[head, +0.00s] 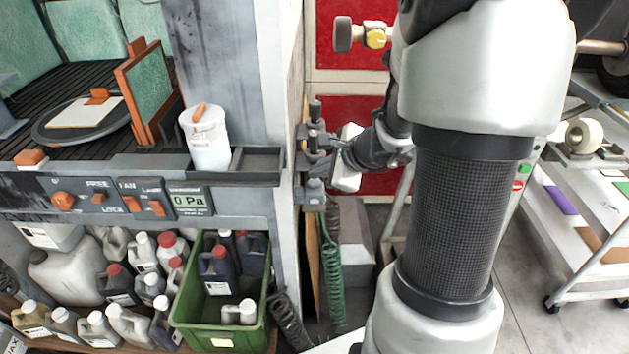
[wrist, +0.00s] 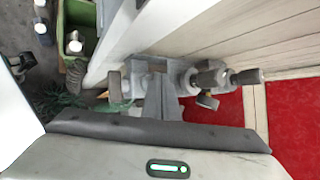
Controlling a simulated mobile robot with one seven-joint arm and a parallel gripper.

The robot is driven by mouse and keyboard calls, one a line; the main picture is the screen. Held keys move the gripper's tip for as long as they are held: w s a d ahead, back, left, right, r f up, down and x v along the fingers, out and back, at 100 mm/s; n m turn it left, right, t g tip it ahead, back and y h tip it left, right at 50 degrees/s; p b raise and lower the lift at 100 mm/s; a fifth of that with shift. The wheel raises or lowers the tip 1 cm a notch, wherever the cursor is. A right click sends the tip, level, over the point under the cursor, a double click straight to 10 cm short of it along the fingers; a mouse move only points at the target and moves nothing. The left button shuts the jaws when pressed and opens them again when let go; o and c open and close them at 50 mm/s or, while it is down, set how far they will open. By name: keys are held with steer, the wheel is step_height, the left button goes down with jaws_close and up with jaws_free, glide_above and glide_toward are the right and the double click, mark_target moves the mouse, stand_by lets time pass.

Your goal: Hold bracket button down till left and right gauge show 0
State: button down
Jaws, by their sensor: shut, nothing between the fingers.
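The bracket (head: 314,165), a grey metal fitting with stubby cylindrical parts, is fixed at the edge of the grey post. It also shows in the wrist view (wrist: 165,88), with dark-capped cylinders on its right. I cannot tell which part is its button. My gripper (head: 341,160) is at the bracket's right side, very close to it. Its fingers are small and partly hidden in the head view; it appears shut and empty. I cannot tell whether it touches the bracket. No left or right gauge face is readable in either view.
A panel display (head: 188,200) reads 0 Pa. A white tub (head: 206,138) stands on the ledge left of the post. A green crate (head: 190,337) with bottles sits below. A green coiled hose (head: 333,262) hangs under the bracket. A white cart (head: 590,272) stands at right.

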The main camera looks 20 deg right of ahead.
mark_target(318, 184)
steer(key=shift+f+b, duration=0.55)
steer(key=shift+b, duration=0.05)
stand_by(1.5)
steer(key=shift+r, duration=0.1)
stand_by(2.5)
steer(key=shift+r+p, duration=0.65)
steer(key=shift+r, duration=0.2)
steer(key=shift+r, duration=0.15)
step_height(318, 184, up, 5)
steer(key=p, duration=0.4)
